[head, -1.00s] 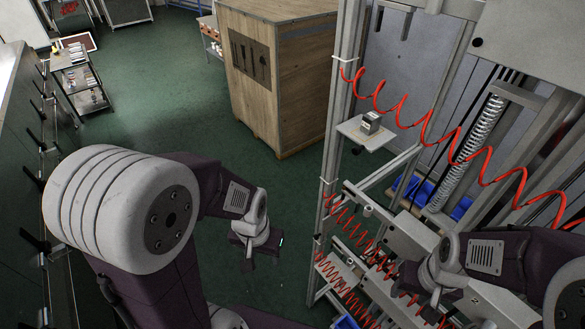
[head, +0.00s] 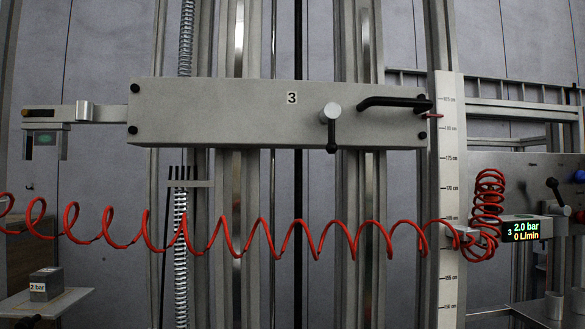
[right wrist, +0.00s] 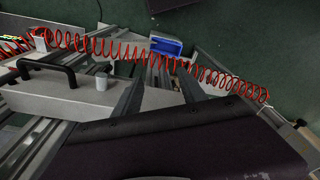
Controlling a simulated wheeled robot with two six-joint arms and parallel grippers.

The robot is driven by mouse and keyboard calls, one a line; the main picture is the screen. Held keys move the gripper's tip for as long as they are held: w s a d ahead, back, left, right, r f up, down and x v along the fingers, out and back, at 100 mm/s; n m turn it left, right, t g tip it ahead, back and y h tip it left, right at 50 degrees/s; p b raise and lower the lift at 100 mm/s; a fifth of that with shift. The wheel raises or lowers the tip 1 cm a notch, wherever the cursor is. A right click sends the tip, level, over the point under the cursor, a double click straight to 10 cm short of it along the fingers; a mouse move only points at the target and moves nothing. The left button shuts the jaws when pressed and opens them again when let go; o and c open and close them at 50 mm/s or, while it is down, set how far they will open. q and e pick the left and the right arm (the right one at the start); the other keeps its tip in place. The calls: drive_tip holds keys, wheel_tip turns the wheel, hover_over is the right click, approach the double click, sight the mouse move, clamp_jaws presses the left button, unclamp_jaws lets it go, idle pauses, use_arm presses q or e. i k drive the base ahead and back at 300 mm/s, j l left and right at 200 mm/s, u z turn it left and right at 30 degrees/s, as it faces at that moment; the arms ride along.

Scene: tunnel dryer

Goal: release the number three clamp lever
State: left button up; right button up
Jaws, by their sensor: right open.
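The number three carriage (head: 230,115), a grey box labelled 3, spans the middle of the head view. Its clamp lever (head: 331,138) is black, hangs straight down and turns on a silver hub (head: 330,112). A black bar handle (head: 395,102) is right of it. In the right wrist view my right gripper (right wrist: 160,78) shows two grey fingers spread apart with nothing between them. Left of them are a black handle (right wrist: 45,70) and a grey cylinder (right wrist: 102,81) on a grey box; no number is readable there. Neither gripper shows in the head view.
A red coiled hose (head: 265,235) crosses below the carriage, and one also shows in the right wrist view (right wrist: 110,47). A vertical scale (head: 450,200) stands at right, beside a display (head: 525,230) reading 2.0 bar. A small block marked 2 bar (head: 45,285) sits lower left.

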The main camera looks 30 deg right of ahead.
sight(332, 111)
drive_tip(key=l+z, duration=0.15)
drive_tip(key=z, duration=1.3)
